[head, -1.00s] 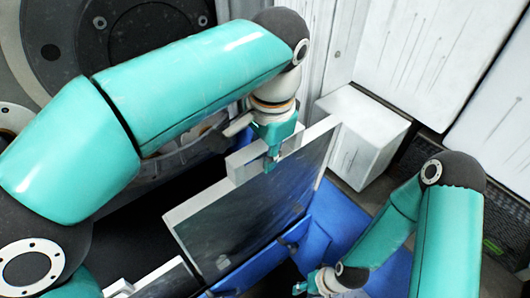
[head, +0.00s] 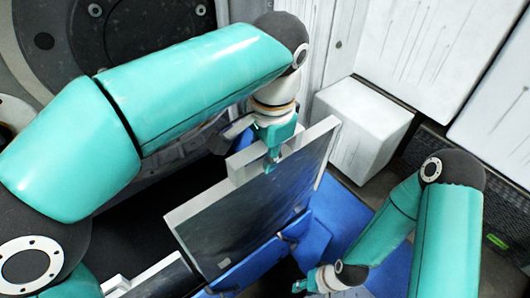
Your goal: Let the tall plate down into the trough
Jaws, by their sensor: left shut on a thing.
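The tall plate (head: 250,212) is a dark panel with a pale frame, tilted in the picture, in the middle of the head view. My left gripper (head: 271,160) is shut on the pale raised part of its top edge and holds it from above. Blue parts (head: 321,232), perhaps of the trough, show behind and below the plate. The plate hides much of them, and I cannot tell whether its lower edge touches anything. My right gripper (head: 309,284) is at the bottom, right of the plate and apart from it; its fingers are too small to read.
A white box (head: 358,130) stands behind the plate to the right, by white wall panels (head: 420,60). A large dark round machine part (head: 115,35) is at the upper left. Another pale-framed dark piece (head: 155,275) lies at the lower left.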

